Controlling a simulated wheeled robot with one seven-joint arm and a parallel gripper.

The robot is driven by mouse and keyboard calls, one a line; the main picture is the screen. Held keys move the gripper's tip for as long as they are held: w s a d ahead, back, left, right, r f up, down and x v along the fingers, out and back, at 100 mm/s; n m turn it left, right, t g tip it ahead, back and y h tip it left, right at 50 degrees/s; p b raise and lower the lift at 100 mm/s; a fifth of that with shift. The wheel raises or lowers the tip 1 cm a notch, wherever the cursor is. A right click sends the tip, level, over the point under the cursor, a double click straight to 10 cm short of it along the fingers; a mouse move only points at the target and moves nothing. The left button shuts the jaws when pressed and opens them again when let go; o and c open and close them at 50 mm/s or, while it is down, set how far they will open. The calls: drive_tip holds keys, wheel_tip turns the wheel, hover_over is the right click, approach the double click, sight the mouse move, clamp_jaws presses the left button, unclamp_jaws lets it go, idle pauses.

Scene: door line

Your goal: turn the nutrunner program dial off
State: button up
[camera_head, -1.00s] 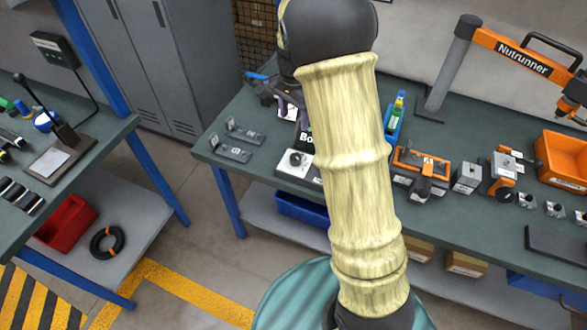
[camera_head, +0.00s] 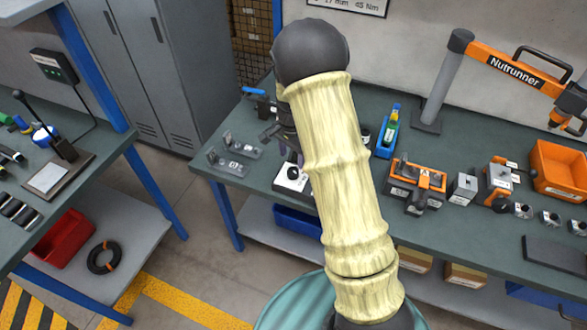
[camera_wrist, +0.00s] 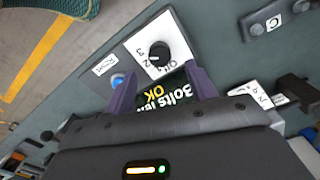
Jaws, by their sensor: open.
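The program dial is a black round knob (camera_wrist: 159,53) on a white plate with number marks, near the top middle of the wrist view. In the head view the dial (camera_head: 292,173) sits on its pale plate near the bench's front edge, just left of my arm. My gripper (camera_wrist: 160,88) is open, its two purple fingers spread apart. The knob shows beyond the fingertips, between their lines, and nothing is held. In the head view my gripper is mostly hidden behind my arm. The knob's exact setting is hard to read.
In the wrist view a "Bolts left OK" display (camera_wrist: 165,95) lies between the fingers, and a blue button (camera_wrist: 118,80) is beside the left finger. In the head view metal brackets (camera_head: 232,160) stand left of the dial. An orange fixture (camera_head: 415,182) is right of my arm.

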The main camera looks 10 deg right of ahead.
sight(294, 171)
drive_tip(key=f, duration=0.7)
drive_tip(key=shift+d+f+p, duration=0.1)
drive_tip(key=shift+d+p, duration=0.1)
drive_tip(key=shift+p, duration=0.1)
drive_tip(key=c, duration=1)
